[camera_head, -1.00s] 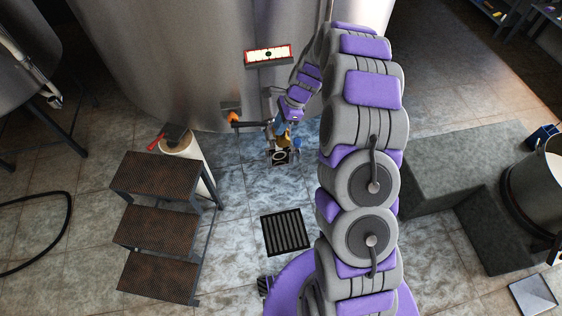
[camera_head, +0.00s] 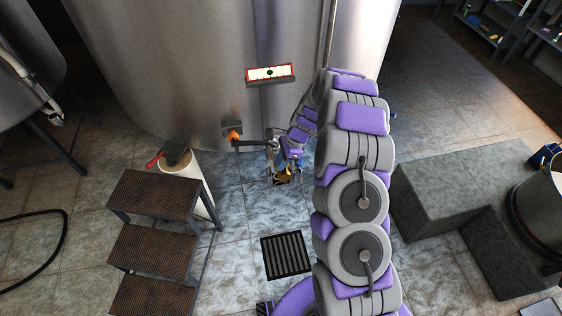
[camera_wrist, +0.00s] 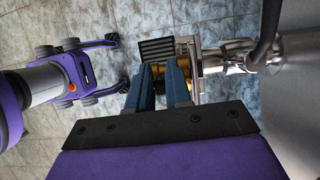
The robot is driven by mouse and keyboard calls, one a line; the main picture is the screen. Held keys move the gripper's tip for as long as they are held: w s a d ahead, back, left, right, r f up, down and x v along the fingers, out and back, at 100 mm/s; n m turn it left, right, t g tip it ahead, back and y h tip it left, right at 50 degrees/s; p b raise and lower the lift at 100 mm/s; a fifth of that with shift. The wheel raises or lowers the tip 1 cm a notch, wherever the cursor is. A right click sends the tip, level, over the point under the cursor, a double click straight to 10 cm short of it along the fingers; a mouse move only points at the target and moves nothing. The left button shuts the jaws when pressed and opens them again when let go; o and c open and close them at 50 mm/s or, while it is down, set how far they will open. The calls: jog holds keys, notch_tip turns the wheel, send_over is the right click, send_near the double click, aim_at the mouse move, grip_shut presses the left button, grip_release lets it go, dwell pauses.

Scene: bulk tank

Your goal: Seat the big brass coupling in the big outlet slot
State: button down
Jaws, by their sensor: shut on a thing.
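The brass coupling (camera_head: 284,178) is low in front of the tank, at a small dark-framed fitting that I take for the big outlet slot (camera_head: 271,181). My gripper (camera_head: 287,170) is shut on the coupling from above. The fingers hide most of the coupling and slot. I cannot tell whether the coupling is fully down in the slot.
The steel tank (camera_head: 190,60) stands close behind, with a framed gauge panel (camera_head: 269,73) and an orange-handled valve (camera_head: 234,136). Steps (camera_head: 155,195) and a white cylinder (camera_head: 190,180) stand left. A grey block (camera_head: 440,190) is right. A floor grate (camera_head: 286,255) lies in front.

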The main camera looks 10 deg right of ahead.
jog(key=shift+f, duration=0.65)
jog(key=c, duration=1.1)
grip_release()
jog(key=shift+o, duration=0.2)
jog(key=shift+r, duration=0.4)
jog(key=p+v, duration=0.3)
jog(key=v, duration=0.9)
jog(key=shift+r, duration=0.35)
